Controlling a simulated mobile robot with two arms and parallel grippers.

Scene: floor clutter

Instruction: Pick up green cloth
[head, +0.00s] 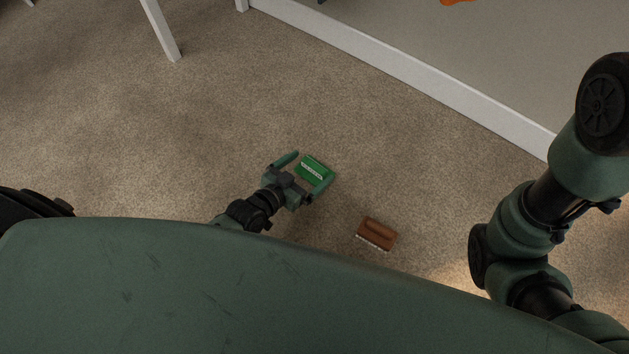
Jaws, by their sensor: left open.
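The green cloth (316,168) is a small folded green piece with a white patterned band, in the middle of the head view. It appears to lie on the carpet. My left gripper (307,171) is open, with its two fingers spread on either side of the cloth. Whether the fingers touch the cloth cannot be told. My right arm is at the right side of the view, but its gripper does not show.
A brown brush (377,234) with pale bristles lies on the carpet to the right of and nearer than the cloth. A white raised edge (420,83) runs across the upper right. A white leg (160,30) stands at upper left.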

